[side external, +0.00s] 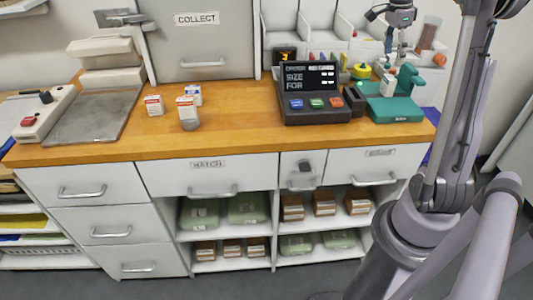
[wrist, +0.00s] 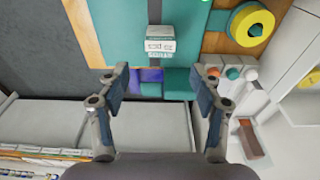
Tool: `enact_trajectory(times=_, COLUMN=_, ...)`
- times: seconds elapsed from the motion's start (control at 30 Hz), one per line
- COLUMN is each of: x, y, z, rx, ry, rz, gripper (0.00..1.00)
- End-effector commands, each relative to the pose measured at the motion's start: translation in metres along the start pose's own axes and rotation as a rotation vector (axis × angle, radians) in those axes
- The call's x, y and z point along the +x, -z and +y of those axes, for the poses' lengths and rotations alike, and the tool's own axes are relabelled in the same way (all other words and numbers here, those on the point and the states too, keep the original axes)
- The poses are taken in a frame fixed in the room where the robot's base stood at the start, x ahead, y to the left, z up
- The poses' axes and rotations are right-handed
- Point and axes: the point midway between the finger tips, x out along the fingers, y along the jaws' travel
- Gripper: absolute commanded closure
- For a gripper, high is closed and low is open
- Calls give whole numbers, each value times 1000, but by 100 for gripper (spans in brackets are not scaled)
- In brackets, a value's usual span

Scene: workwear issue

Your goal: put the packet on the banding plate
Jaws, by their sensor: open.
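Small white boxes with orange or blue marks stand on the wooden counter: an orange-topped one (side external: 154,105), another on a grey base (side external: 188,112), and a blue-marked one (side external: 194,94). I cannot tell which thing is the packet. A flat grey plate (side external: 92,116) lies at the counter's left, in front of a white machine; it may be the banding plate. My gripper (wrist: 158,82) is open and empty, its fingers wide apart. In the side view it hangs at the top right above a teal device (side external: 398,106). A white printed block (wrist: 160,42) lies ahead of the fingers.
A dark order terminal (side external: 315,92) stands left of the teal device. A yellow roll (wrist: 250,24) is at the wrist view's upper right. A red-button control box (side external: 36,112) is at the far left. Shelves below hold green packs (side external: 247,208) and brown boxes. The middle front counter is clear.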

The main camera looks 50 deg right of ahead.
Motion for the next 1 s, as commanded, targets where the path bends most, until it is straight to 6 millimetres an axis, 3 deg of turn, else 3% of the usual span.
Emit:
enact_trajectory(times=0.1, x=-16, y=0, z=0, rx=-1, ry=0, rz=0, gripper=35)
enact_trajectory(times=0.3, x=-30, y=-2, z=0, rx=-7, ry=2, rz=0, gripper=35)
enact_trajectory(times=0.43, x=-37, y=-26, z=4, rx=-108, ry=34, rz=-2, gripper=35)
enact_trajectory(times=0.57, x=-46, y=-84, z=20, rx=-369, ry=119, rz=-1, gripper=35)
enact_trajectory(times=0.67, x=-50, y=-137, z=42, rx=-630, ry=206, rz=4, gripper=35)
enact_trajectory(times=0.8, x=-50, y=-203, z=83, rx=-991, ry=335, rz=24, gripper=35)
enact_trajectory(times=1.0, x=-34, y=-277, z=156, rx=-1491, ry=533, rz=75, gripper=35)
